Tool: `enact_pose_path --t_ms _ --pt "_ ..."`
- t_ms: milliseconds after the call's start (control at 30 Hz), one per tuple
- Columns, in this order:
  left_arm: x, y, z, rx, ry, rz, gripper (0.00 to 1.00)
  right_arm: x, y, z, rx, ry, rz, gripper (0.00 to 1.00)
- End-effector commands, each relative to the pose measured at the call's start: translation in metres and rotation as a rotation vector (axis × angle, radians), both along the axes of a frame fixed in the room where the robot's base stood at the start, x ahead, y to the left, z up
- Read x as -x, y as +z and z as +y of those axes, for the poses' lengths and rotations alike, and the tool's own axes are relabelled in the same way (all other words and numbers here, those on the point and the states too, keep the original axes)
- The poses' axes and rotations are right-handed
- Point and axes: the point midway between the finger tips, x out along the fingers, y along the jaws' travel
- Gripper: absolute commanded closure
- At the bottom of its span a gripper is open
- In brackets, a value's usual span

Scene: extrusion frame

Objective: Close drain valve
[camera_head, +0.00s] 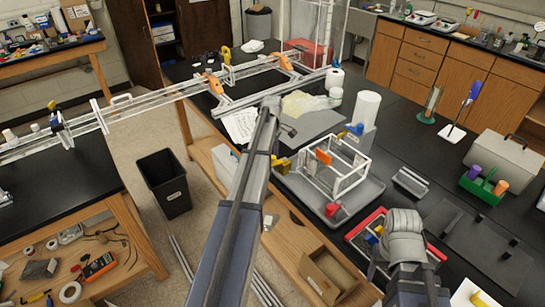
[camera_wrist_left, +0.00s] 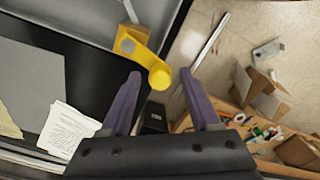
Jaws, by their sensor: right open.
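The yellow drain valve (camera_wrist_left: 130,45) shows in the left wrist view, fixed by the grey tray, with a rounded yellow lever (camera_wrist_left: 158,76). In the head view the valve (camera_head: 283,166) is at the left corner of the grey tray (camera_head: 325,208), beside my left arm. My left gripper (camera_wrist_left: 160,80) is open, with the lever's end between its two fingertips in the picture. I cannot tell whether they touch or are at the same depth. In the head view my left gripper is hidden by the arm. My right gripper is low at the right, largely hidden by its wrist.
A white frame (camera_head: 335,165) with orange and blue parts stands in the tray. White papers (camera_head: 240,125) lie left of my left arm. A red-rimmed tray (camera_head: 352,232) is close to my right wrist. Paper rolls (camera_head: 366,108) stand behind the tray. A black bin (camera_head: 165,183) stands on the floor.

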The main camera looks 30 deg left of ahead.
Motion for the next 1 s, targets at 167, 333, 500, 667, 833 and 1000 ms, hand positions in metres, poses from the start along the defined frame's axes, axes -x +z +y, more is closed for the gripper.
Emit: enact_pose_path --t_ms 167,333,500,667,833,1000 --pt "0.0000 0.0000 0.0000 0.000 0.000 0.000 0.59 0.0000 0.0000 0.0000 0.000 0.000 0.000 0.35" --pt "0.0000 0.0000 0.0000 0.000 0.000 0.000 0.78 0.0000 0.0000 0.0000 0.000 0.000 0.000 0.35" --pt "0.0001 0.0000 0.0000 0.000 0.000 0.000 0.97 0.0000 0.0000 0.0000 0.000 0.000 0.000 0.35" --pt "0.0000 0.0000 0.0001 0.000 0.000 0.000 1.00 0.0000 0.0000 0.0000 0.000 0.000 0.000 0.35" --pt "-0.0002 0.0000 0.0002 0.000 -0.003 0.000 1.00 0.0000 0.0000 0.0000 0.000 0.000 0.000 0.35" --pt "-0.0018 -0.0001 0.0020 0.000 -0.041 0.000 1.00 0.0000 -0.0001 0.0000 0.000 0.000 0.000 0.35"
